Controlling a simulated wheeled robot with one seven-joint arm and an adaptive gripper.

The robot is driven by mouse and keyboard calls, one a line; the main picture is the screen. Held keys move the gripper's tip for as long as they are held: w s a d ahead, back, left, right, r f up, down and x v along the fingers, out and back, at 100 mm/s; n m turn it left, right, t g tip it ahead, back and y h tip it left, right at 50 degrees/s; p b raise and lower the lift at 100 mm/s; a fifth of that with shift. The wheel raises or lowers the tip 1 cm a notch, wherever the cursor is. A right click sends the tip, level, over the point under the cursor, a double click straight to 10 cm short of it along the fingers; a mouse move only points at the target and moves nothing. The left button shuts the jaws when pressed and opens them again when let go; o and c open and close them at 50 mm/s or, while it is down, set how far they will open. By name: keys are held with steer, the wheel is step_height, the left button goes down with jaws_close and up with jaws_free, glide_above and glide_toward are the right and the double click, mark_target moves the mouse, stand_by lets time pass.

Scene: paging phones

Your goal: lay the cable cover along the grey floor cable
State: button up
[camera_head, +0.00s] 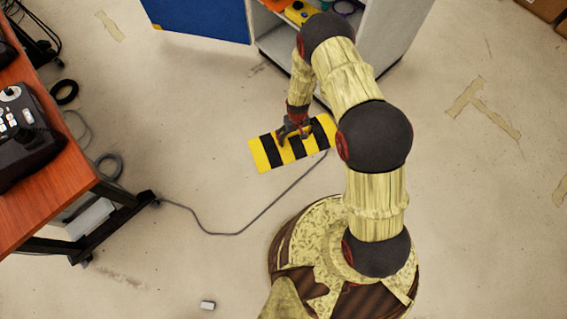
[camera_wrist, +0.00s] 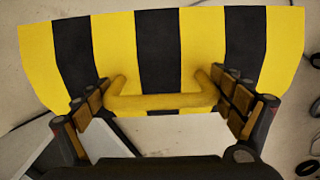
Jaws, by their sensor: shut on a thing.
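The cable cover (camera_head: 267,151) is a flat panel with yellow and black stripes. It fills the upper part of the wrist view (camera_wrist: 155,52), where a yellow handle (camera_wrist: 160,101) shows along its near edge. My gripper (camera_head: 293,131) is shut on this handle, with one finger at each end of it in the wrist view (camera_wrist: 164,102). I cannot tell how high the cover is above the floor. The grey floor cable (camera_head: 221,234) runs in a curve from the desk foot to the cover's right end, where the cover hides it from the head view.
A wooden desk (camera_head: 45,190) with a black phone console (camera_head: 22,135) stands at the left. An open cabinet (camera_head: 275,42) with a blue door (camera_head: 200,18) stands at the back. The floor between is largely clear.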

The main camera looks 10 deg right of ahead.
steer(key=shift+s+a+f+n+b, duration=0.95)
steer(key=shift+s+f+b, duration=0.9)
steer(key=shift+f, duration=5.75)
steer(key=shift+s+a+f+n+b, duration=0.5)
steer(key=shift+s+a+f+b, duration=1.1)
steer(key=shift+f, duration=6.05)
steer(key=shift+s+a+f+n+b, duration=0.8)
steer(key=shift+s+f+b, duration=1.3)
steer(key=shift+f, duration=5.5)
steer(key=shift+f, duration=0.45)
steer(key=o, duration=1.8)
steer(key=shift+c, duration=0.2)
step_height(320, 180, up, 12)
